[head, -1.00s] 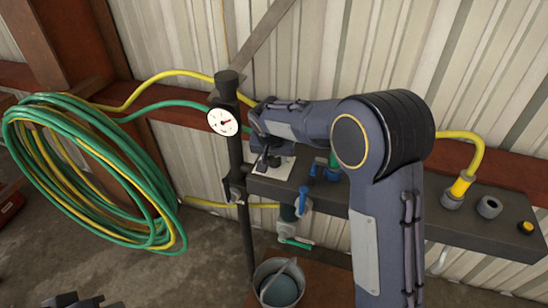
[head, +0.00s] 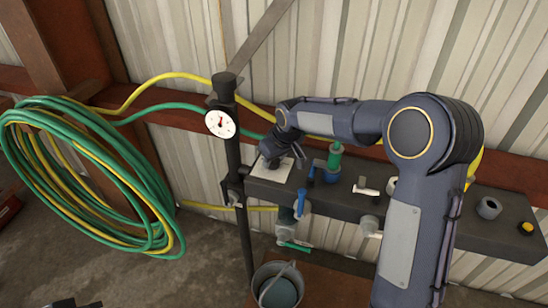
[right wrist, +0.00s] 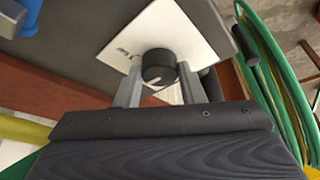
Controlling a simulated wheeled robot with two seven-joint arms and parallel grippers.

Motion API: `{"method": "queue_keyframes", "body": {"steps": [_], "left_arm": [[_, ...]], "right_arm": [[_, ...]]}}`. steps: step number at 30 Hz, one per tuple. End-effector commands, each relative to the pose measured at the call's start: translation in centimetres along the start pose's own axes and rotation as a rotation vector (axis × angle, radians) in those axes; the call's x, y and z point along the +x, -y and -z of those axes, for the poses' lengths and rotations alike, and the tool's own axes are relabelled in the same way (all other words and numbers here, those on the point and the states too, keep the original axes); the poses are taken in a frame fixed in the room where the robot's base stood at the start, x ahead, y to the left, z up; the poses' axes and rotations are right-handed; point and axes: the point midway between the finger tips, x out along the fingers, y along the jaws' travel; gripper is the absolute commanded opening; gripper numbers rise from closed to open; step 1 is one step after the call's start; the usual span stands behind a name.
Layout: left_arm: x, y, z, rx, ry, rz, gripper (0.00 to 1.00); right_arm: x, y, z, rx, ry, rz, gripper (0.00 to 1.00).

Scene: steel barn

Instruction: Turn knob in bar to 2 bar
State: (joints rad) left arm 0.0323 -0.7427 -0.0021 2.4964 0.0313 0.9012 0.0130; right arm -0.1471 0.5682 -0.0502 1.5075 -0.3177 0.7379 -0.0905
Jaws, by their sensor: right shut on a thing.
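The black round knob (right wrist: 158,66) sits on a white plate (right wrist: 200,28) with dark "bar" lettering. A light mark shows on the knob's face. My right gripper (right wrist: 158,86) has one finger on each side of the knob and is shut on it. In the head view the right gripper (head: 274,158) covers the knob over the white plate (head: 268,173). A round white gauge (head: 220,124) with a red needle is on the black post; its numbers are too small to read. A dark part of my left gripper (head: 78,303) barely shows at the bottom edge.
The dark bench (head: 340,205) carries blue (head: 304,203) and green (head: 335,155) valve parts, a grey ring (head: 488,208) and a yellow button (head: 526,228). A coiled hose (head: 85,180) hangs at left. A bucket (head: 277,286) stands below.

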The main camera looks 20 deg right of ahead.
Motion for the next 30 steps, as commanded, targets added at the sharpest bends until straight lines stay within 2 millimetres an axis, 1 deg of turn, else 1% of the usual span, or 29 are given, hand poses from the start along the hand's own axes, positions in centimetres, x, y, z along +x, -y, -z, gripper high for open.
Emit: {"method": "queue_keyframes", "body": {"steps": [7, 19, 20, 24, 25, 30], "left_arm": [[-0.08, -0.04, 0.04, 0.000, 0.000, 0.000, 0.00], [-0.08, -0.04, 0.04, 0.000, 0.000, 0.000, 0.00], [-0.08, -0.04, 0.04, 0.000, 0.000, 0.000, 0.00], [-0.08, -0.04, 0.04, 0.000, 0.000, 0.000, 0.00], [-0.08, -0.04, 0.04, 0.000, 0.000, 0.000, 0.00], [-0.08, -0.03, 0.04, 0.000, 0.000, 0.000, 0.00]], "right_arm": [[-0.07, -0.10, 0.06, -0.043, -0.001, 0.017, 0.13], [-0.06, -0.09, 0.06, -0.049, -0.001, 0.019, 0.13], [-0.06, -0.09, 0.06, -0.049, -0.001, 0.019, 0.37], [-0.05, -0.08, 0.05, -0.048, -0.001, 0.019, 0.55], [-0.04, -0.08, 0.04, -0.048, -0.001, 0.019, 0.57], [-0.01, -0.06, 0.02, -0.048, 0.000, 0.019, 0.57]]}}
